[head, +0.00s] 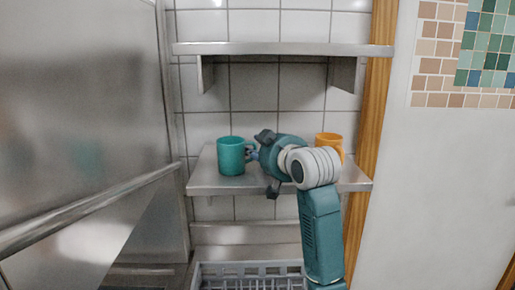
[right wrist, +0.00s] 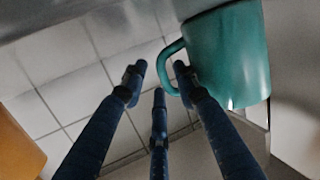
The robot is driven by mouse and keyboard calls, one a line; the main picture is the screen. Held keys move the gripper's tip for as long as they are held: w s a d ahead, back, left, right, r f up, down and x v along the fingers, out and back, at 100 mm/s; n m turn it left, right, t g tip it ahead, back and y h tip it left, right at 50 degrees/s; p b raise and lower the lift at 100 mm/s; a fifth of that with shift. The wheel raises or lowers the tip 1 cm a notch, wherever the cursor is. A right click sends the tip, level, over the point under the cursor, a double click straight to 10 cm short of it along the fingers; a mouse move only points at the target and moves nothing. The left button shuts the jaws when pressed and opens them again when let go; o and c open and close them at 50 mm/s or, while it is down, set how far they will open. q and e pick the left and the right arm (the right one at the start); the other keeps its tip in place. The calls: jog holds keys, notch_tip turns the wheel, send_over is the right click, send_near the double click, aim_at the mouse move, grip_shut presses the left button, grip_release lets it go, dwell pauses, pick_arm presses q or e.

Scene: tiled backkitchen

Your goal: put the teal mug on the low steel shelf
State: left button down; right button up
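The teal mug (head: 231,157) stands upright on the low steel shelf (head: 212,187), at the left part of it. Its handle points right, toward my right gripper (head: 255,155). The right wrist view shows the mug (right wrist: 229,55) at the right, with its handle beside and partly behind one fingertip. The fingers of my right gripper (right wrist: 158,76) are apart, with the handle's outer curve reaching into the gap between them. Whether they touch it I cannot tell. My right wrist hides part of the shelf. My left gripper is not in view.
An orange mug (head: 329,142) stands on the low shelf at the right, partly behind my wrist; an orange shape (right wrist: 18,150) shows in the wrist view. An upper steel shelf (head: 285,48) hangs above, empty. A grey rack (head: 250,268) lies below. A steel panel stands at left.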

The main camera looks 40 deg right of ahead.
jog(key=shift+r, duration=0.25)
jog(key=shift+s+a, duration=0.15)
jog(key=shift+s, duration=0.15)
jog(key=b+v, duration=0.2)
jog(key=v, duration=0.8)
jog(key=shift+s+r+b, duration=0.15)
jog(key=shift+s+b, duration=0.15)
jog(key=shift+s+a, duration=0.2)
jog(key=shift+s, duration=0.15)
